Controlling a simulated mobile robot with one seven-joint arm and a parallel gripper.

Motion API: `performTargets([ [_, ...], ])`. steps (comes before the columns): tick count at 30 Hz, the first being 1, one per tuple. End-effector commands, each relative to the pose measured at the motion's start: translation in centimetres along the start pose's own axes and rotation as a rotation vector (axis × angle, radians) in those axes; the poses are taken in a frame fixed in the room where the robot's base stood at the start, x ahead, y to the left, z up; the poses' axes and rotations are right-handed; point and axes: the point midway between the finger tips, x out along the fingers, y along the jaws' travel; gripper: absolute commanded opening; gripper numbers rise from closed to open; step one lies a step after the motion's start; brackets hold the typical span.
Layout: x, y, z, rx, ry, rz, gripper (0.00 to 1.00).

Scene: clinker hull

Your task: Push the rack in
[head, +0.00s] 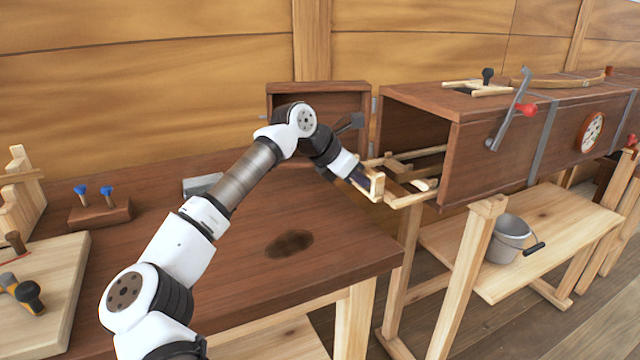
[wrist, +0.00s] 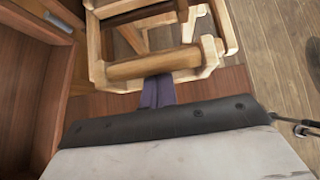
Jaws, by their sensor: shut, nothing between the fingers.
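The rack (head: 405,194) is a light wooden frame that sticks part way out of the open end of a long dark wooden box (head: 480,150). Its front bar (wrist: 155,65) shows close up in the wrist view. My gripper (head: 366,182) is shut and empty at the rack's front end. In the wrist view my gripper's fingertips (wrist: 158,82) meet the near edge of the front bar; I cannot tell whether they press on it. The rack's far part is hidden inside the box.
A dark wooden bench (head: 330,235) lies below my arm. The box's open door (head: 320,95) stands to the left of the opening. A metal lever with a red knob (head: 515,110) sticks out from the box. A grey bucket (head: 507,240) stands on a lower shelf.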

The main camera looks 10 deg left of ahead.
Motion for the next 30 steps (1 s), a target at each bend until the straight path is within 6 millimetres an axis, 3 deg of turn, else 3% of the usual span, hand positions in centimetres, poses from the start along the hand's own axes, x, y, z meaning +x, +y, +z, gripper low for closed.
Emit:
performTargets([
  [4, 2.7, -0.1, 3.1, 0.001, 0.001, -0.003, 0.0],
  [12, 5.7, 0.0, 5.8, -0.001, 0.001, -0.001, 0.0],
  [30, 6.5, -0.1, 6.4, 0.001, -0.002, -0.001, 0.0],
])
